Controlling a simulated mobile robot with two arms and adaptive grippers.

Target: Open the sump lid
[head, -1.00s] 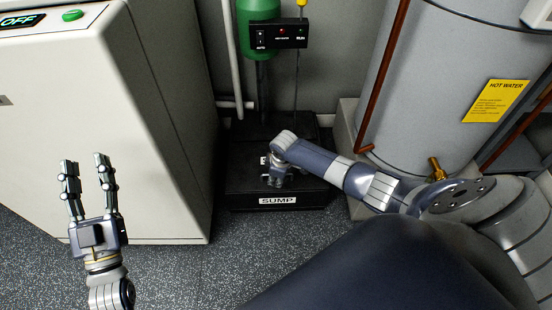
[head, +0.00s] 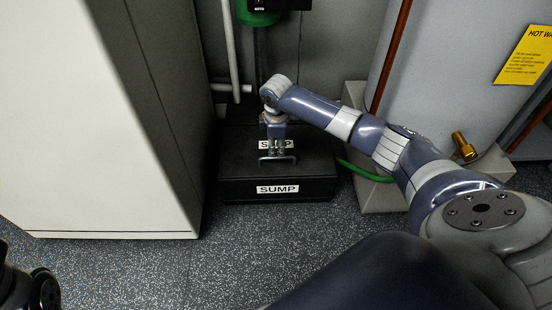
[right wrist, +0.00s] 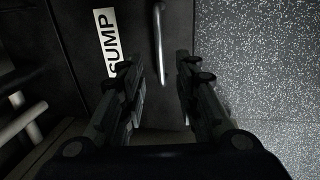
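The black sump lid (head: 238,164) tops a low dark box against the wall, and it looks closed. A metal bar handle (head: 277,159) stands on it, near the front edge, behind the front SUMP label. My right gripper (head: 277,152) points down at the handle from above and partly hides a label on the lid. In the right wrist view my right gripper (right wrist: 159,62) is open, with the handle (right wrist: 158,40) in line with the gap between its fingers; I see no grip on it. Of my left arm only a dark part shows at the lower left; its fingers are out of view.
A white cabinet (head: 110,130) stands left of the sump. A grey water tank (head: 450,80) on a plinth stands right, with a brass valve (head: 463,146) and green hose (head: 358,172). A white pipe (head: 230,60) runs behind. Speckled floor in front is clear.

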